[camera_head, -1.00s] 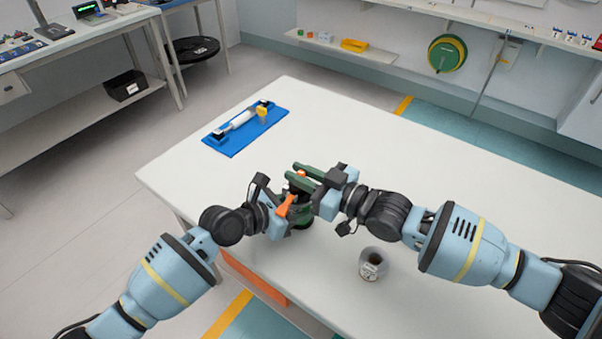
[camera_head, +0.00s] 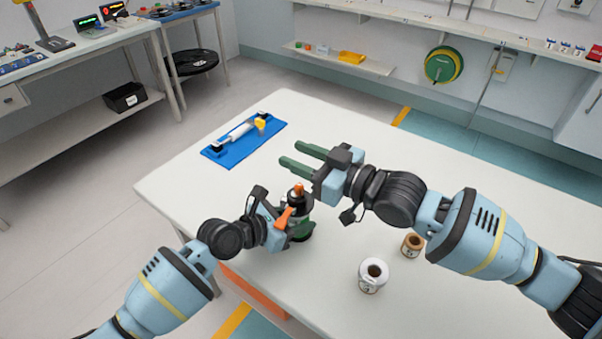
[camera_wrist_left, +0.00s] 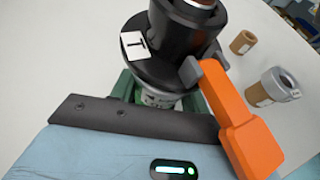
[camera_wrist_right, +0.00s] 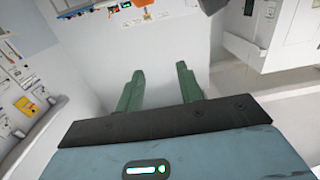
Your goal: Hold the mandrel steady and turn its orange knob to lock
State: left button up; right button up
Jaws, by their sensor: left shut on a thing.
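The mandrel (camera_head: 297,203) stands upright on the white table, a black cylinder with a small orange knob (camera_head: 298,188) on top. The left wrist view shows its black body (camera_wrist_left: 172,42) with a wide flange marked with a white "T" label. An orange lever (camera_wrist_left: 240,120) on a grey bracket sticks out beside the flange. My left gripper (camera_head: 298,228) is shut on the mandrel below the flange, its green fingers partly hidden behind it. My right gripper (camera_head: 302,158) is open and empty, above and behind the mandrel, apart from it. Whether the knob has turned cannot be told.
A blue tray (camera_head: 225,155) with a white roller and a yellow piece lies at the table's back left. The table's back middle is clear.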

jog(key=shift+r, duration=1.1)
pick_arm(q)
jog(key=o, duration=1.2)
jog(key=shift+a, duration=0.15)
jog(key=v, duration=1.2)
pick_arm(e)
jog(key=shift+a, duration=0.1)
